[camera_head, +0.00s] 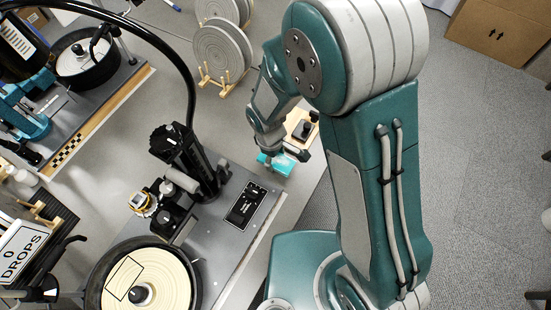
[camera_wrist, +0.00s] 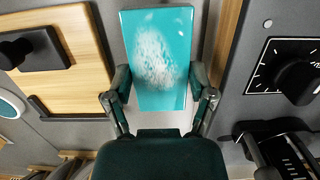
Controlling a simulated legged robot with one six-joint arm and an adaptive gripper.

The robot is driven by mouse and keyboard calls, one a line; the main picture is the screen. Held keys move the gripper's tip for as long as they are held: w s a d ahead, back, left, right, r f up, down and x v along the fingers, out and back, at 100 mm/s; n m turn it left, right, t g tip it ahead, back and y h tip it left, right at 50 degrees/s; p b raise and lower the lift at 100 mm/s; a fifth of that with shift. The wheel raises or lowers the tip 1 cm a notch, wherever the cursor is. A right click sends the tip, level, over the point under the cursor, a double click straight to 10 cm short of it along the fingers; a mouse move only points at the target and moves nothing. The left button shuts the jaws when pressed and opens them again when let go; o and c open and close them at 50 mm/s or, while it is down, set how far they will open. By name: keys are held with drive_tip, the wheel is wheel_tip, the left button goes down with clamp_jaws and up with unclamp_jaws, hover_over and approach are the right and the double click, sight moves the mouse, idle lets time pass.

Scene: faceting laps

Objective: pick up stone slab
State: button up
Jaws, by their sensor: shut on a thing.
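The stone slab (camera_wrist: 158,60) is a flat turquoise rectangle with a pale speckled patch. In the wrist view it sits between the two fingers of my gripper (camera_wrist: 160,92), which are shut on its left and right edges. In the head view the slab (camera_head: 279,164) shows small at the tip of my gripper (camera_head: 275,153), over the grey table top near its right edge. Part of it is hidden behind the fingers there. I cannot tell whether the slab touches the table.
A wooden board (camera_wrist: 85,60) with a black block lies left of the slab in the wrist view. A black dial panel (camera_wrist: 290,75) is on the right. In the head view a faceting machine with a cream lap (camera_head: 172,275) stands at front left. Grey discs (camera_head: 222,55) stand in racks behind.

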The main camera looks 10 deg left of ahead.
drive_tip(key=s+r, duration=0.3)
drive_tip(key=s, duration=0.1)
drive_tip(key=s+a+r, duration=0.1)
drive_tip(key=s+r, duration=0.2)
drive_tip(key=s, duration=0.1)
drive_tip(key=s+r, duration=0.3)
drive_tip(key=s, duration=0.2)
drive_tip(key=shift+a, duration=0.3)
